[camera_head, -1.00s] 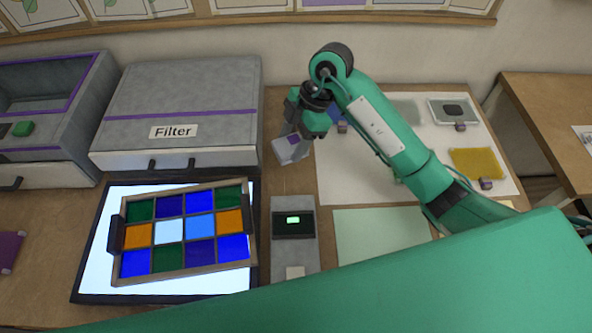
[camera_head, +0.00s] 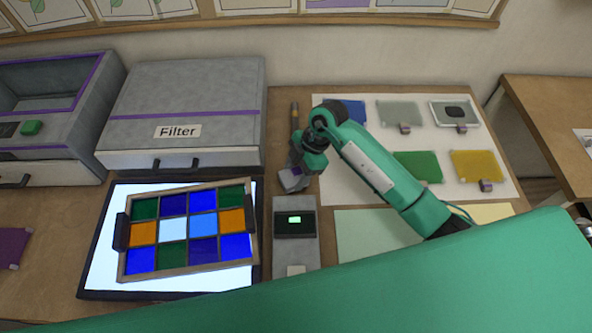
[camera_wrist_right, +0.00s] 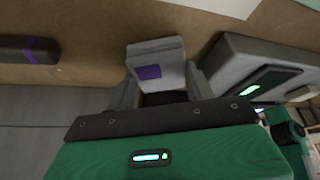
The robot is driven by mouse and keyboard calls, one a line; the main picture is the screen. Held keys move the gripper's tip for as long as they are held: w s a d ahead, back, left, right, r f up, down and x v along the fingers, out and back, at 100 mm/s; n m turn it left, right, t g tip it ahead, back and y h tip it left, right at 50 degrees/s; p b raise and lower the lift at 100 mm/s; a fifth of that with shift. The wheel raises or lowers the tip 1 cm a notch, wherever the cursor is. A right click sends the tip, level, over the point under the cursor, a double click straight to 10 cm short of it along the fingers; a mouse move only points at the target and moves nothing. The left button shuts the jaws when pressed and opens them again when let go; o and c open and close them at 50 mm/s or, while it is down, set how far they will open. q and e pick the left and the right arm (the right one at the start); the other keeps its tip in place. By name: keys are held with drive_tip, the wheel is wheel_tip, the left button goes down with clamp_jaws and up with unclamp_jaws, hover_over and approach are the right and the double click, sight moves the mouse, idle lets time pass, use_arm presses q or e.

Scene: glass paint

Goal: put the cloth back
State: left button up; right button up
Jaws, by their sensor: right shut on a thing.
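The cloth looks like a small grey block-like piece with a purple square (camera_head: 294,181). It hangs from my right gripper (camera_head: 300,172), just behind the grey device with the green display. In the right wrist view the cloth (camera_wrist_right: 158,62) sits between the two grey fingers, which are shut on it. The wood-coloured table shows below it there. I cannot tell whether the cloth touches the table. My left gripper is not in view.
A grey device (camera_head: 308,258) with a green display stands in front of the gripper. A framed glass panel (camera_head: 183,273) lies on the light box at left, before the Filter box (camera_head: 180,95). Coloured panes lie on a white sheet (camera_head: 345,180) at right. A dark-handled tool (camera_head: 294,115) lies behind.

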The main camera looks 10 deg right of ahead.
drive_tip(key=shift+f, duration=0.1)
drive_tip(key=o, duration=1)
drive_tip(key=b+v, duration=0.2)
drive_tip(key=v, duration=1)
